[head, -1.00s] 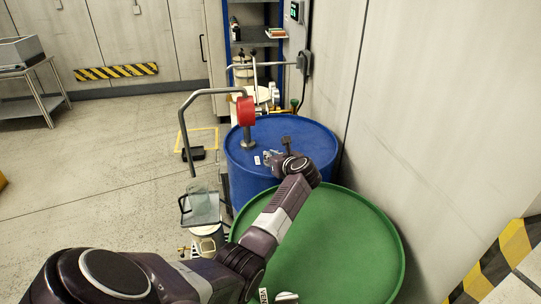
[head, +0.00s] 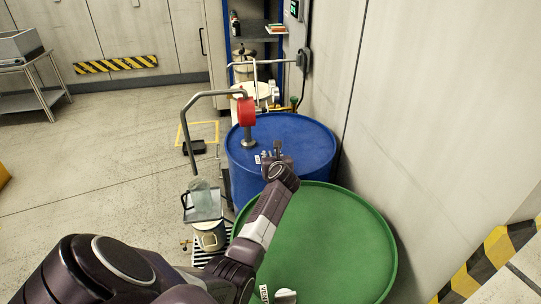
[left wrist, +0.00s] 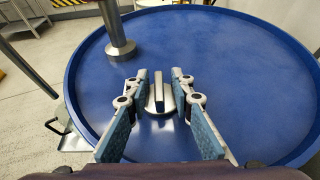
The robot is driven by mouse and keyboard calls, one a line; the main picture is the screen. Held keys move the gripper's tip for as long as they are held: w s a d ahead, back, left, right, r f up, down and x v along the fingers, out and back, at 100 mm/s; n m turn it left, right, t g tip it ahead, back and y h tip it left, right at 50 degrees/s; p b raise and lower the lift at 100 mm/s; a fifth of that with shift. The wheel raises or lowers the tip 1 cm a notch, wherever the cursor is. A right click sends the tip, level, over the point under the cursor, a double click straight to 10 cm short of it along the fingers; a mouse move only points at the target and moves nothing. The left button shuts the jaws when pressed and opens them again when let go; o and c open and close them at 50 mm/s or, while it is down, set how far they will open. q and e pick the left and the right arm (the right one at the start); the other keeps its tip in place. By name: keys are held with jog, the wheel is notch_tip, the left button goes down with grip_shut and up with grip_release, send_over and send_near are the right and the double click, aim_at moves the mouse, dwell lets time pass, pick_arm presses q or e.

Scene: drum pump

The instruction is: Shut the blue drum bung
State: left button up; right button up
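The blue drum (head: 305,135) stands against the wall, and its top fills most of the left wrist view (left wrist: 235,75). Its bung is a silver disc with a raised grip bar (left wrist: 159,95), standing on the drum top; in the head view I cannot make it out behind my gripper. My left gripper (head: 272,154) is over the near part of the blue top. In the left wrist view its two fingers (left wrist: 159,76) are spread, one on each side of the grip bar, with gaps visible between. My right gripper is out of view.
A metal pump post with a red body (head: 246,112) rises from the blue drum, left of my gripper. A green drum (head: 330,240) stands in front, under my arm. A clear jug (head: 203,198) stands left of the drums. The wall is close on the right.

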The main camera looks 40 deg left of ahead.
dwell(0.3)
pick_arm(q)
jog(key=v, duration=1.2)
jog(key=shift+d+f, duration=0.1)
jog(key=shift+f, duration=0.05)
dwell(0.3)
